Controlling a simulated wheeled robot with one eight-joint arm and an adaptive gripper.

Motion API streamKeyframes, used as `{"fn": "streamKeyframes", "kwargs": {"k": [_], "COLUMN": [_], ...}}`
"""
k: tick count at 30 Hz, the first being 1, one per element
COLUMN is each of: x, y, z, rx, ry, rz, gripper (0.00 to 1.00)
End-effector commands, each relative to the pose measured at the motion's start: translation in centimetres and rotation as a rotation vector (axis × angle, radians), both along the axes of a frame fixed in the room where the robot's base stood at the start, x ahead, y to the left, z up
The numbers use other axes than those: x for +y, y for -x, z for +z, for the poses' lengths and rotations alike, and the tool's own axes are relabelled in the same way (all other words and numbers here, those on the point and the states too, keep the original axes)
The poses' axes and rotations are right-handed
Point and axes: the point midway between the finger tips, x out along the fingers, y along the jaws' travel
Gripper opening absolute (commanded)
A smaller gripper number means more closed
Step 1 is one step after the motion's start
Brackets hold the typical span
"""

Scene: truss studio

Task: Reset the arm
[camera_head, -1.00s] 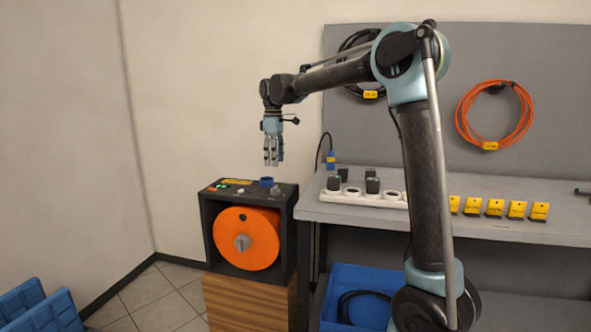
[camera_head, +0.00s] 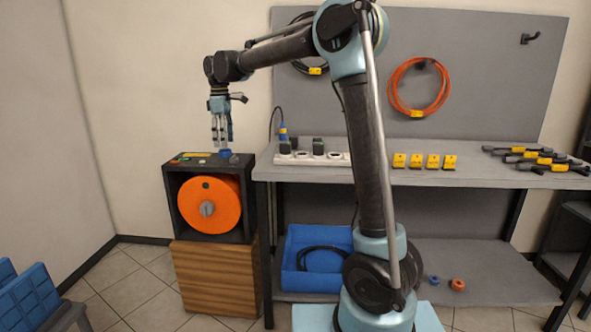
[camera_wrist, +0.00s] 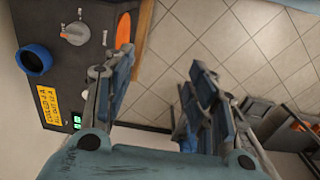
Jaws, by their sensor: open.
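My gripper (camera_head: 222,138) is open and empty. In the head view it points down above the top of a black machine box (camera_head: 168,200) with an orange disc (camera_head: 226,212) in its front. My gripper also shows in the wrist view (camera_wrist: 158,82), its two blue fingers apart with floor tiles visible between them. A blue ring-shaped socket (camera_wrist: 33,60) sits on the machine's top, left of the fingers in the wrist view. A grey knob (camera_wrist: 76,34) and a yellow label (camera_wrist: 47,107) are beside it.
A workbench (camera_head: 400,178) right of the machine holds a power strip (camera_head: 340,160), several yellow blocks (camera_head: 416,161) and black cables (camera_head: 535,157). An orange cable coil (camera_head: 393,97) hangs on the panel. A blue bin (camera_head: 290,270) stands below. Blue crates (camera_head: 30,300) are at lower left.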

Motion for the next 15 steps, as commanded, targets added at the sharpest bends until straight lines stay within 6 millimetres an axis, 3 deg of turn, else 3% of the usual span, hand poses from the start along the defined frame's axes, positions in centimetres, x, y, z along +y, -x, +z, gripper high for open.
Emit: {"fn": "streamKeyframes", "kwargs": {"k": [10,15], "x": [-4.8,-8.4], "y": [1.1,1.8], "z": [0.5,0.6], "rx": [-0.011,-0.019], "ry": [-0.009,-0.016], "rz": [-0.102,-0.178], "gripper": [0.52,0.52]}}
